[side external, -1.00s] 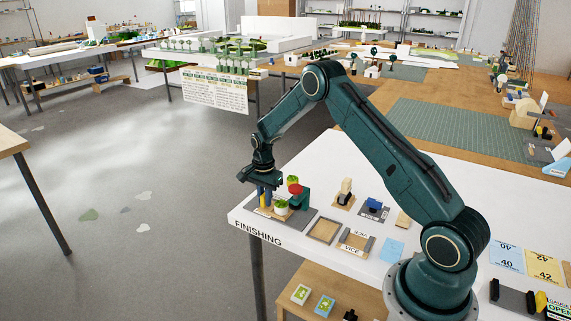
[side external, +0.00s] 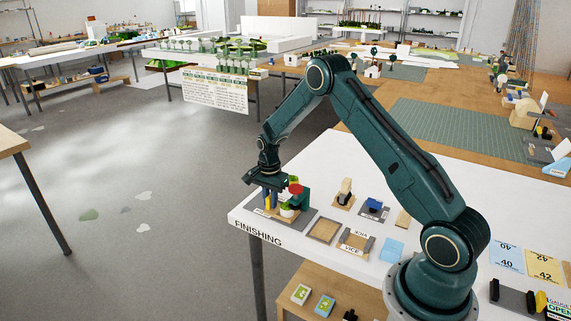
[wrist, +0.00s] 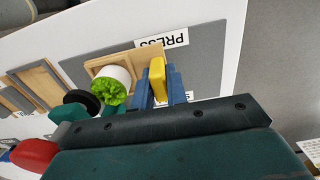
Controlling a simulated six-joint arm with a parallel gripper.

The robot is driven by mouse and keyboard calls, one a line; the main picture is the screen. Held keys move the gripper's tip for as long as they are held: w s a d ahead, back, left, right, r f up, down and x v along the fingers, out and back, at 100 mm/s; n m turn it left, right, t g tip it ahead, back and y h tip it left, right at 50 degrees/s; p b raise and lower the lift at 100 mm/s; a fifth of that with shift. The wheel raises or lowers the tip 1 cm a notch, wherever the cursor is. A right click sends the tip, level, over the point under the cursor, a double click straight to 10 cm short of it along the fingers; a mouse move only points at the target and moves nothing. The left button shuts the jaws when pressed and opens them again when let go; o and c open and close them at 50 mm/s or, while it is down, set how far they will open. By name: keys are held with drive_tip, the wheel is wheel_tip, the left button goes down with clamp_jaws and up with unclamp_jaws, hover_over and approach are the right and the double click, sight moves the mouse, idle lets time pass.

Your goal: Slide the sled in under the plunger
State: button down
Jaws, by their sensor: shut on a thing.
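The sled (wrist: 97,67) is a light wooden board with a yellow upright handle (wrist: 157,75). It lies on the grey press base (wrist: 205,50). A white pot with bright green foliage (wrist: 110,88) stands on the sled. My gripper (wrist: 160,88) has blue fingers shut on the handle; in the side view it (side external: 267,202) is at the left of the press. The black round plunger (wrist: 82,101) is beside the pot in the wrist view, on the green press (side external: 303,197) with its red knob (side external: 295,188). I cannot tell how far the pot is under the plunger.
Wooden trays (side external: 324,230) and a vice board (side external: 356,242) lie right of the press on the white table (side external: 340,165). A block on a board (side external: 345,191) and a blue item (side external: 374,206) stand behind them. The table's front edge is close.

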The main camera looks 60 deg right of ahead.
drive_tip(key=shift+s, duration=0.95)
idle(1.3)
drive_tip(key=c, duration=1.4)
unclamp_jaws()
drive_tip(key=shift+d+f, duration=0.1)
drive_tip(key=shift+c, duration=0.2)
drive_tip(key=shift+r, duration=0.2)
wheel_tip(320, 180, up, 7)
drive_tip(key=shift+w, duration=0.2)
